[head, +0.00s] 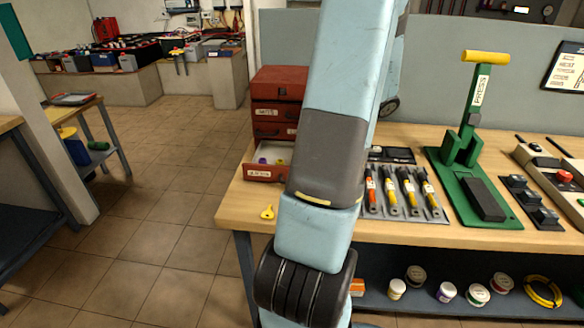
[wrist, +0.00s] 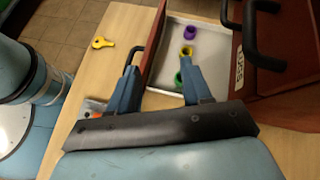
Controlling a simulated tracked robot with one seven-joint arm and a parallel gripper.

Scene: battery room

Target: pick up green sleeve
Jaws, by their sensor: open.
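The green sleeve (wrist: 179,78) lies in the open drawer (wrist: 165,73), just left of my gripper's right finger, which partly hides it. My gripper (wrist: 161,72) is open and empty in the wrist view, with the drawer's red front wall between its two fingers. I cannot tell its height above the drawer. A yellow sleeve (wrist: 187,51) and a purple sleeve (wrist: 190,33) lie farther up in the same drawer. In the head view the open drawer (head: 264,174) shows left of my arm, but I cannot make out the green sleeve; my arm hides the gripper.
A yellow key-shaped piece (head: 267,212) lies on the bench left of the drawer. A tool tray (head: 404,207) and green press (head: 470,155) stand to the right.

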